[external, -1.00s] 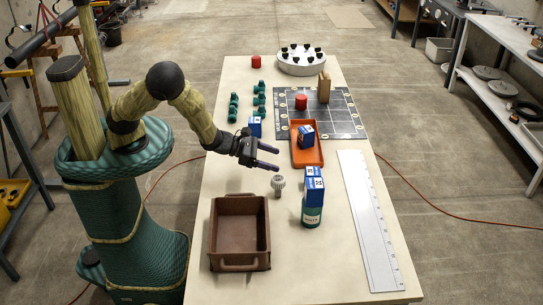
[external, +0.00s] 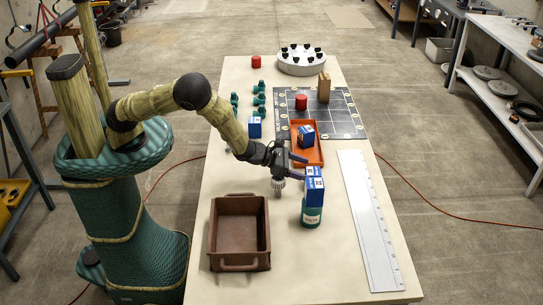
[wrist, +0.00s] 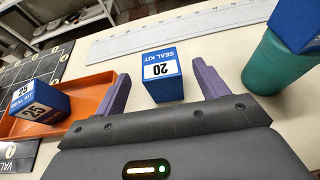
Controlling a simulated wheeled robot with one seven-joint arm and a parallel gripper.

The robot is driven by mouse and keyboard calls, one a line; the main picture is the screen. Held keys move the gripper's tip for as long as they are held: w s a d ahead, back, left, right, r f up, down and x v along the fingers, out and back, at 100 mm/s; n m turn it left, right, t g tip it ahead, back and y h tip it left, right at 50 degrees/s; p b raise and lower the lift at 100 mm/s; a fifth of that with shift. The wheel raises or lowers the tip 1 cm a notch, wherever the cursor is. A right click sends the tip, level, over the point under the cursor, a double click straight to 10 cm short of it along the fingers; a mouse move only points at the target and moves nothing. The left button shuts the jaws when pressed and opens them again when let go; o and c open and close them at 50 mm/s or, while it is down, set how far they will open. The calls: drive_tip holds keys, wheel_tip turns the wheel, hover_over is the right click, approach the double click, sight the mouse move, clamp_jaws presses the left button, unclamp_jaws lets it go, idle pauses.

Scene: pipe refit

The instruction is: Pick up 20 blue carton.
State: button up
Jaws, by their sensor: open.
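The blue carton marked 20 (wrist: 162,76) stands on the table between the two fingertips of my open gripper (wrist: 160,75) in the wrist view. Gaps show on both sides of it. In the external view my gripper (external: 303,168) reaches right toward two blue cartons that overlap in the picture. The carton marked 20 appears to be the farther one (external: 314,172). The nearer blue carton (external: 314,191) sits on a teal jar (external: 311,216), partly hiding it. The jar (wrist: 272,68) stands just right of the carton marked 20 in the wrist view.
A carton marked 25 (wrist: 40,103) lies in the orange tray (wrist: 88,95), left of my gripper. A grey ribbed fitting (external: 278,186) stands close below my wrist. A brown crate (external: 240,266) is at the near left, a long ruler (external: 370,220) at the right.

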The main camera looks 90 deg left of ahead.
sight(318, 174)
drive_tip(key=shift+w+f, duration=0.15)
drive_tip(key=shift+w, duration=0.15)
drive_tip(key=shift+p+x, duration=0.3)
drive_tip(key=shift+x, duration=2.55)
drive_tip(key=c, duration=1)
